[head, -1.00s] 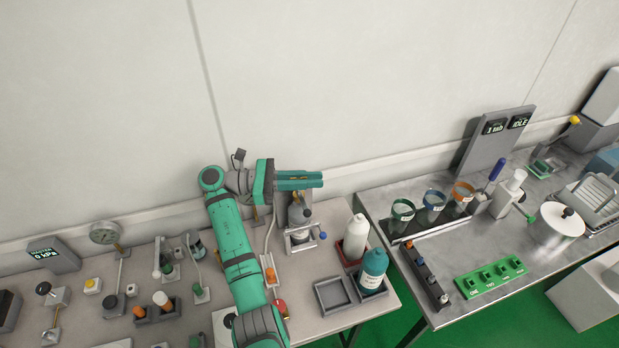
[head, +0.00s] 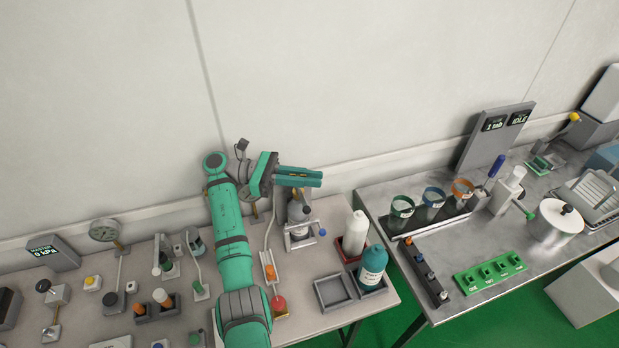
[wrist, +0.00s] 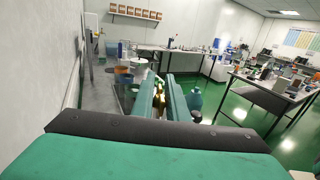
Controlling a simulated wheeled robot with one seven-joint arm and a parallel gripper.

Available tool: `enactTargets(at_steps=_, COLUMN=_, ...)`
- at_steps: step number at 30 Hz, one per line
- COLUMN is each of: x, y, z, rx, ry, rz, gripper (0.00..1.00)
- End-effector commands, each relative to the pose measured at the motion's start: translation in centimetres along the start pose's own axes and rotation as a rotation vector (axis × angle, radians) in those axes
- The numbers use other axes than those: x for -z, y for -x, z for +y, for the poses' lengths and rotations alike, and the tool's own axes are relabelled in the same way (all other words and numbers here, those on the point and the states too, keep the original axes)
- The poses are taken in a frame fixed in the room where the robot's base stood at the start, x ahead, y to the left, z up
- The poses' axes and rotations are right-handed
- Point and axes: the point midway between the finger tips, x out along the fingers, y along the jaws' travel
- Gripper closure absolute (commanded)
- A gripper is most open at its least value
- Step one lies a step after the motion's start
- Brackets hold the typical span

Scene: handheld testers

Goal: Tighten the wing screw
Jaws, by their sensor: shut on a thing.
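My gripper (head: 316,177) reaches to the right, over the top of a grey device (head: 299,222) on the left bench. In the wrist view its two long teal fingers (wrist: 161,82) are nearly parallel, with a small brass-coloured piece (wrist: 159,101) between them. This looks like the wing screw, and the gripper is shut on it. The fingers hide most of the piece, so its turn angle cannot be told. The device has a grey frame base and a blue knob (head: 322,232) at its right.
A white bottle (head: 354,234) and a teal bottle (head: 373,263) stand in trays right of the device. An empty grey tray (head: 321,298) is in front. A pressure gauge (head: 104,230) and several small testers crowd the bench's left. The wall is close behind.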

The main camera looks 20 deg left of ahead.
Motion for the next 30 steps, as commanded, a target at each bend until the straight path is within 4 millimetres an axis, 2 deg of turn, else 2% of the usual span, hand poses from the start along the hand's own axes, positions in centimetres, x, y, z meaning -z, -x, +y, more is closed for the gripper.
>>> enactTargets(at_steps=8, x=0.0, y=-0.2, z=0.0, rx=0.003, ry=0.001, rz=0.001, gripper=1.00)
enactTargets(at_steps=9, x=0.0, y=-0.2, z=0.0, rx=0.003, ry=0.001, rz=0.001, gripper=0.77)
enactTargets(at_steps=20, x=-0.2, y=-0.1, z=0.0, rx=0.001, ry=-0.001, rz=0.001, gripper=0.77)
enactTargets(at_steps=23, x=-1.0, y=-0.1, z=0.1, rx=0.001, ry=-0.002, rz=0.001, gripper=0.77)
enactTargets(at_steps=27, x=-3.3, y=-0.2, z=0.0, rx=0.002, ry=-0.005, rz=0.003, gripper=0.77)
enactTargets(at_steps=30, x=-4.3, y=-0.3, z=-1.1, rx=0.001, ry=-0.003, rz=0.001, gripper=0.77)
